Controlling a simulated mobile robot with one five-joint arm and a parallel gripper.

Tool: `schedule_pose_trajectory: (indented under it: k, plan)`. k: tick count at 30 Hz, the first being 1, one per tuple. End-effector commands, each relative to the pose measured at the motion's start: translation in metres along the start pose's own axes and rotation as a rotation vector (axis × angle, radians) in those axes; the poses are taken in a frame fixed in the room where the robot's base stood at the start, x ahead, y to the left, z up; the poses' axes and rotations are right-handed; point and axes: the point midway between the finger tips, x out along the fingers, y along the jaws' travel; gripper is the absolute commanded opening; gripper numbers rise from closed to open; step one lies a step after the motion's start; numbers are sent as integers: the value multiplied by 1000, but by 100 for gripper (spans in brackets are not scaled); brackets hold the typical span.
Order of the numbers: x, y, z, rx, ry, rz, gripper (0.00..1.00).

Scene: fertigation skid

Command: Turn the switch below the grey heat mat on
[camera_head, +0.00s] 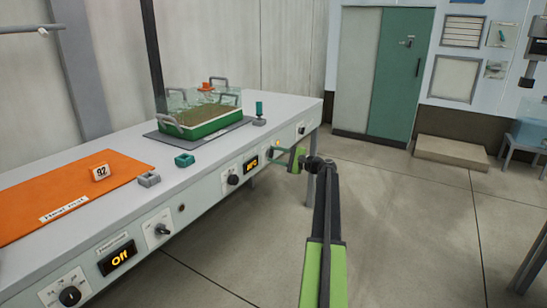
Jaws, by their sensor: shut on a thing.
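The grey heat mat (158,137) lies on the far part of the bench, under a green tray (215,123) with a clear cover. Below it, the front panel carries a black dial (233,180) and a display (251,163) lit with orange characters too small to read surely. My gripper (276,151) is at the panel just right of this display, shut on the switch there. The jaws hide most of the switch, so its position cannot be told. A small yellow light shows just above the jaws.
The orange heat mat (40,205) lies nearer, with its display (117,258) reading "Off", a switch (160,230) and a dial (70,295) below. Another knob (301,130) is beyond my gripper. Small blocks and a green-topped piece (259,110) stand on the bench.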

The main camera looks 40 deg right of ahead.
Motion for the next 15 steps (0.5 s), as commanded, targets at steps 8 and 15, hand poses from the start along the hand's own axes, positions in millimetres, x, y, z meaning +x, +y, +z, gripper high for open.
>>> schedule_pose_trajectory:
  k: [8, 15]
  plan:
    - [-3, -2, -4, 211, 11, -5, 0]
    - [-3, -1, -4, 327, 11, -5, 0]
